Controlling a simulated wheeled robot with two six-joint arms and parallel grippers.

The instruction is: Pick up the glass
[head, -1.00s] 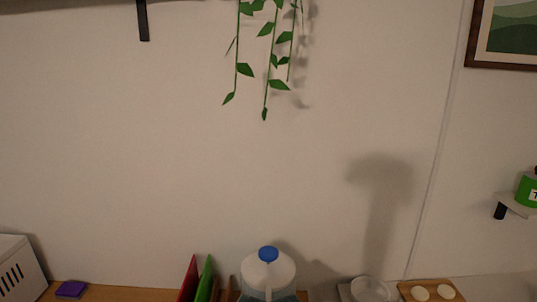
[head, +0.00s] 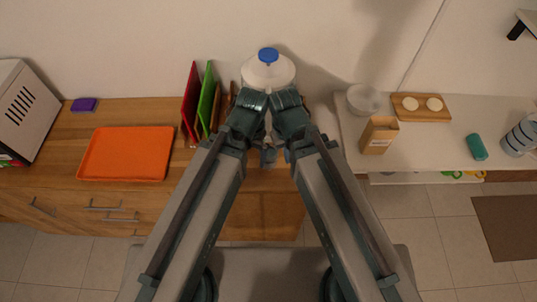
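I cannot pick out a plain drinking glass for certain. A pale striped cylinder (head: 521,138), which may be the glass, stands at the right edge of the white counter, partly cut off by the frame. A clear round bowl-like vessel (head: 364,99) stands further left on that counter. My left gripper (head: 268,155) and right gripper (head: 287,155) are close together at the picture's middle, far left of the cylinder. They are small and partly hidden by my arms, so I cannot see their fingers clearly.
A blue-capped jug (head: 268,72) stands behind my arms. An orange tray (head: 126,154), red board (head: 190,103) and green board (head: 206,100) are on the wooden counter. The white counter (head: 440,148) holds a cardboard box (head: 379,135), a board with two round pieces (head: 420,106) and a teal object (head: 477,147).

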